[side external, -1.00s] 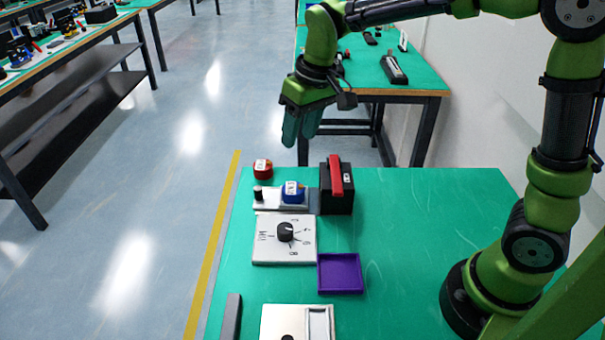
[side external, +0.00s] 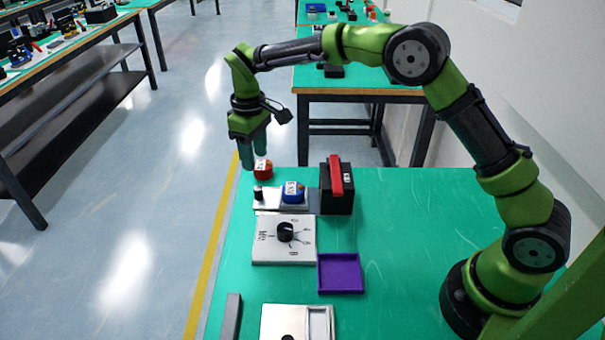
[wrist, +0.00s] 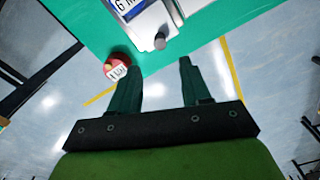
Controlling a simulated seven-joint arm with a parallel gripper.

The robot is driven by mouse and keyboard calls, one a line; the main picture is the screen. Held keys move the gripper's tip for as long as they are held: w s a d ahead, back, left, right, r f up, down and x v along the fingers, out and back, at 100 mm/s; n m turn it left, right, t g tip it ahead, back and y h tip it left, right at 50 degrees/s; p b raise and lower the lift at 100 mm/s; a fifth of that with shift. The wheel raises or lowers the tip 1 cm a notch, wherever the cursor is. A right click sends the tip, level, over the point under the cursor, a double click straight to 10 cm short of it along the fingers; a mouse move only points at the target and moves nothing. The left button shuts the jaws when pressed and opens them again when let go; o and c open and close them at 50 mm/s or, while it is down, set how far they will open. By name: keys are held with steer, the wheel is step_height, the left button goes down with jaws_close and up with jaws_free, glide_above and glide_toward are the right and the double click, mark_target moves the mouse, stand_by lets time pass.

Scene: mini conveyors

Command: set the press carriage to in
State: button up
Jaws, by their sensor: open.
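The press is a black block (side external: 337,200) with a red lever (side external: 336,175) on top. Its carriage is a silver plate (side external: 272,197) reaching out to the left of the block. The carriage has a black knob (side external: 258,192) at its outer end and bears a blue labelled part (side external: 292,191). The plate (wrist: 148,22) and knob (wrist: 160,41) also show in the wrist view. My gripper (side external: 252,160) is open and empty, pointing down above the bench's far left corner. In the wrist view the knob lies ahead of the gap between my fingers (wrist: 158,68), apart from them.
A red labelled part (side external: 263,170) sits close to my fingers and near my left finger in the wrist view (wrist: 117,66). A dial plate (side external: 265,248) and a purple tray (side external: 340,288) lie nearer the camera. The bench's right side is clear.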

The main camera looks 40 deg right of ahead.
mark_target(258, 188)
step_height(258, 188, down, 11)
steer(key=shift+r, duration=0.15)
jaws_close()
stand_by(0.4)
